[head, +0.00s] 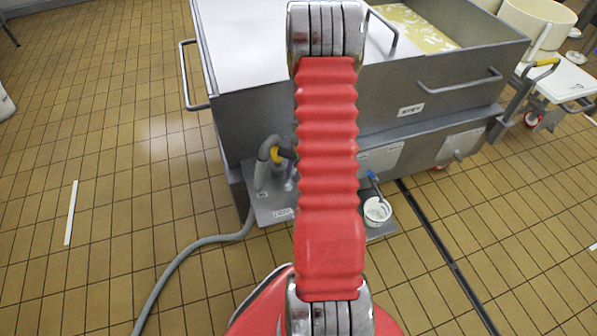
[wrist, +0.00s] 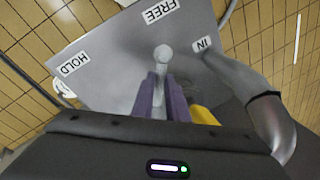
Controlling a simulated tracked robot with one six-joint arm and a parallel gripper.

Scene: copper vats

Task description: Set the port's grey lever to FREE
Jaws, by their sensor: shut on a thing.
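The port's grey lever (wrist: 163,53) shows its round knob in the wrist view, between the purple fingers of my gripper (wrist: 162,82). My gripper is shut on the lever just below the knob. The knob lies in line with the FREE label (wrist: 160,10), with bare plate between them. The HOLD label (wrist: 75,63) is farther left, and the IN label (wrist: 202,44) is to the right, beside a grey hose pipe (wrist: 262,85). The lever's base is hidden by my fingers. In the head view my red arm hides the gripper and lever; the port plate (head: 268,208) shows left of it.
A grey hose (head: 190,245) runs from the port across the tiled floor. A yellow part (wrist: 203,115) sits right of my fingers. A white cup (head: 377,210) stands right of my arm.

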